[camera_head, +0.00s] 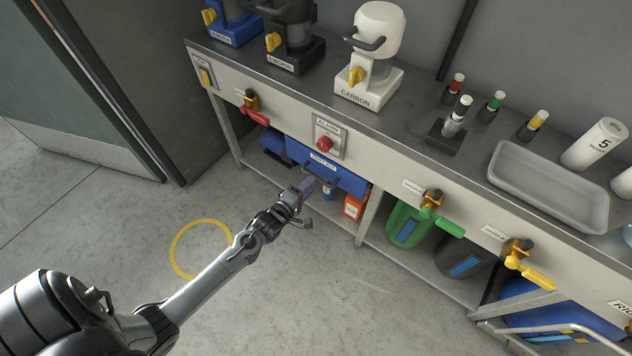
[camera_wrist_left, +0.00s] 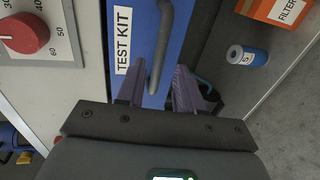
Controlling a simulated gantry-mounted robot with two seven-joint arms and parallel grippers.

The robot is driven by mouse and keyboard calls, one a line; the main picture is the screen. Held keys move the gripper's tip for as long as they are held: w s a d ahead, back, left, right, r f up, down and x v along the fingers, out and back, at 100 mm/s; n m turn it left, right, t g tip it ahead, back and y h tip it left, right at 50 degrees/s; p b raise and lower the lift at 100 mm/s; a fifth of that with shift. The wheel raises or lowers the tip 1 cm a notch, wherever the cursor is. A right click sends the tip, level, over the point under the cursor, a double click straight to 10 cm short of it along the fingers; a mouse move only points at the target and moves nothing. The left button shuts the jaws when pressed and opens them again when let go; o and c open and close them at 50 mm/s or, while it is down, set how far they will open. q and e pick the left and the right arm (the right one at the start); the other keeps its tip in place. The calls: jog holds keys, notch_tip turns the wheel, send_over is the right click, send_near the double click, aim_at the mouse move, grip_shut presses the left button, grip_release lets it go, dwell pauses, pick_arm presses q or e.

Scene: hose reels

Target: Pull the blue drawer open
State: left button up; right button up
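The blue drawer (camera_head: 352,185), labelled TEST KIT, sits under the bench's front panel. A grey bar handle (camera_head: 321,179) is on its front. In the left wrist view the blue front (camera_wrist_left: 143,30) fills the middle, and the handle (camera_wrist_left: 164,45) stands out from it. My left gripper (camera_head: 305,188) is in front of the drawer, close to the handle. In the left wrist view its two purple-grey fingers (camera_wrist_left: 157,86) are apart, with the handle's end between them in the picture. I cannot tell whether either finger touches it. My right gripper is not in view.
A red dial (camera_head: 325,143) is on the panel above the drawer. An orange FILTER box (camera_head: 353,207) and a small blue can (camera_head: 328,193) stand below on the shelf. A red-handled valve (camera_head: 254,114) is to the left. The floor in front is clear.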

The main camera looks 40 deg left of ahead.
pick_arm(q)
jog(key=b+x, duration=0.2)
jog(key=x, duration=0.3)
jog(key=shift+w, duration=0.1)
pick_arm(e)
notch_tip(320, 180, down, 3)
pick_arm(q)
grip_shut()
